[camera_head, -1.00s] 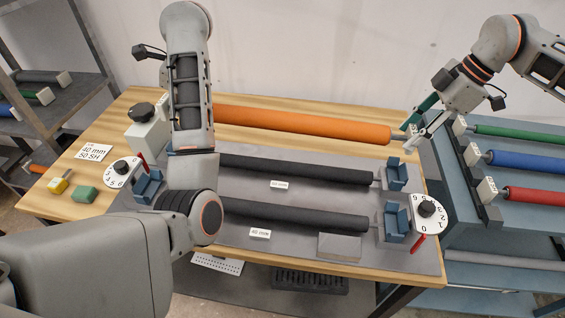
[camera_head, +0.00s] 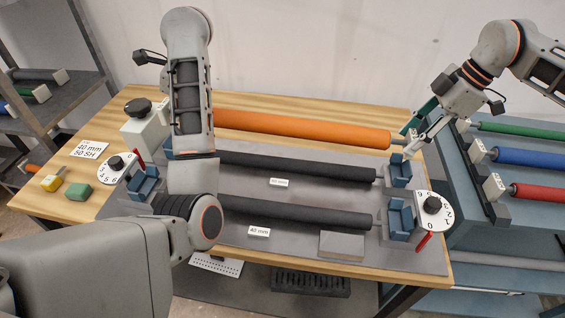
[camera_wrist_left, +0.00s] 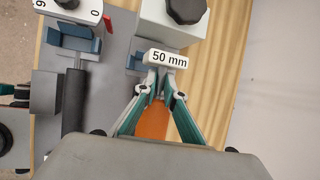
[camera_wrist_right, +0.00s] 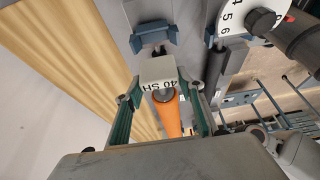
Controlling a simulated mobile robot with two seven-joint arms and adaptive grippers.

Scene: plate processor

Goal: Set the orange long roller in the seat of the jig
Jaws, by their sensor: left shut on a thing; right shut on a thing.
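The orange long roller (camera_head: 300,128) spans the back of the table, above the far side of the grey jig plate (camera_head: 300,248). My right gripper (camera_head: 410,151) is shut on its right end, whose white block reads "40 SH" (camera_wrist_right: 157,72). My left gripper (camera_wrist_left: 158,95) is shut on its other end, beside a white block reading "50 mm" (camera_wrist_left: 167,59); my left arm hides that end in the head view. The far right blue seat (camera_head: 400,172) stands just in front of the right end. Blue seats also show ahead of each gripper in the left wrist view (camera_wrist_left: 135,64) and right wrist view (camera_wrist_right: 153,38).
Two black rollers (camera_head: 290,167) (camera_head: 290,212) lie across the jig. A near blue seat (camera_head: 401,220) stands by a dial (camera_head: 433,205). A grey block with a black knob (camera_head: 146,130) stands at back left. A rack at right holds green, blue (camera_head: 540,160) and red rollers.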

